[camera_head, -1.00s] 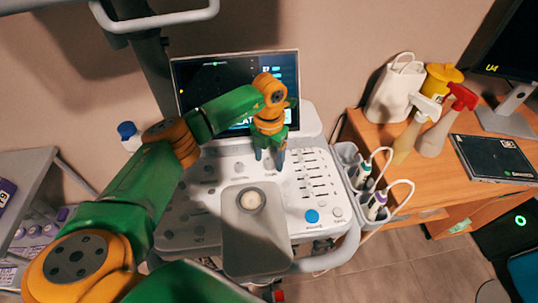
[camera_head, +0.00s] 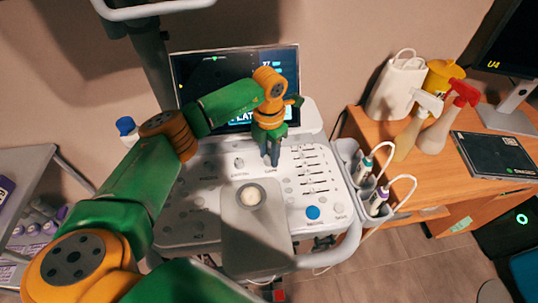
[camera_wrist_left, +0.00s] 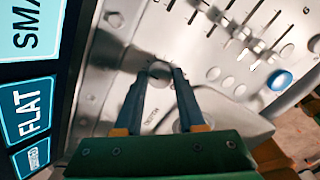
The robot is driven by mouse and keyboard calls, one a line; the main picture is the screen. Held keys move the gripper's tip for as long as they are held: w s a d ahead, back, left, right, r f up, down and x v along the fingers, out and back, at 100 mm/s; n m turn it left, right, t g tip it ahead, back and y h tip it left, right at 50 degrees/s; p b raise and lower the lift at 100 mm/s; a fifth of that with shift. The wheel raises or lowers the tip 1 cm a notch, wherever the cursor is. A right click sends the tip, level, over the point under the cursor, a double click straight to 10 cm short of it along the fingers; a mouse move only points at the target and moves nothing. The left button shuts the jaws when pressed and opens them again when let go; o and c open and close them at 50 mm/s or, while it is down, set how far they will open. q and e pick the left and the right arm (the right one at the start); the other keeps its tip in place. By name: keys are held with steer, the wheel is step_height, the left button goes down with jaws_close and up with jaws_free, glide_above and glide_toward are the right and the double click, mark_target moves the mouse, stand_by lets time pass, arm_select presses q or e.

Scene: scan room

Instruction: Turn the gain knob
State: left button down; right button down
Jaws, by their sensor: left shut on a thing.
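The gain knob (camera_wrist_left: 159,72) is a small round grey knob on the white console panel (camera_head: 205,222), below the screen. In the left wrist view it sits between the two dark fingertips, which touch it on both sides. My left gripper (camera_head: 271,160) reaches down onto the panel from the left and is shut on the knob; it also shows in the left wrist view (camera_wrist_left: 158,80). In the head view the fingers hide most of the knob. My right gripper is not in view.
A screen (camera_head: 190,85) stands behind the panel. The position knob (camera_head: 239,162) is left of the gripper and sliders (camera_head: 313,170) are to its right. A raised plate with a pale ball (camera_head: 250,196) is in front. Probes (camera_head: 377,202) hang at the right edge.

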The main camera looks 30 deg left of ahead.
arm_select(q)
steer(key=shift+m+b, duration=0.4)
steer(key=shift+m, duration=1.1)
steer(key=c, duration=0.5)
jaws_free()
steer(key=shift+w, duration=0.1)
step_height(320, 180, up, 7)
steer(key=shift+r+b, duration=0.1)
steer(key=shift+b, duration=0.6)
